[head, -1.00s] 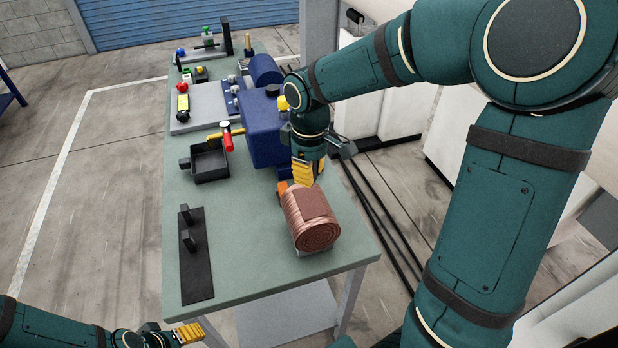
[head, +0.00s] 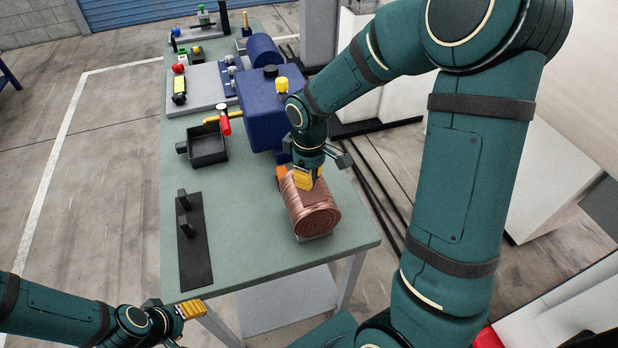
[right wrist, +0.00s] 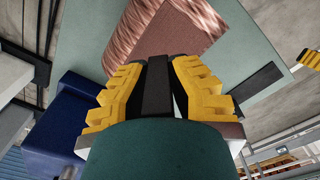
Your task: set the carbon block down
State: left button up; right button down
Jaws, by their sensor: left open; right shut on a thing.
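My right gripper (head: 306,180) is at the rear upper part of the copper-coloured ribbed roll (head: 318,218) on the table. In the right wrist view its yellow fingers (right wrist: 157,90) are shut on a dark block, the carbon block (right wrist: 156,85). The block is hidden by the fingers in the head view. A flat reddish-brown face (right wrist: 165,38) of the roll lies just beyond the block; I cannot tell whether they touch. My left gripper (head: 191,310) is open and empty by the table's front left corner.
A blue machine (head: 268,118) stands behind the roll, with an orange piece (head: 281,172) between. A black tray (head: 225,155) and a black plate with two uprights (head: 196,268) lie to the left. The green table top (head: 250,265) is clear around the roll's front.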

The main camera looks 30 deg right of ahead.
jog(key=shift+w+f, duration=0.1)
jog(key=shift+f, duration=0.4)
jog(key=shift+f, duration=0.1)
jog(key=c, duration=1.1)
grip_release()
jog(key=shift+o, duration=0.2)
jog(key=shift+r, duration=0.2)
notch_tip(320, 180, up, 12)
jog(key=shift+p, duration=0.45)
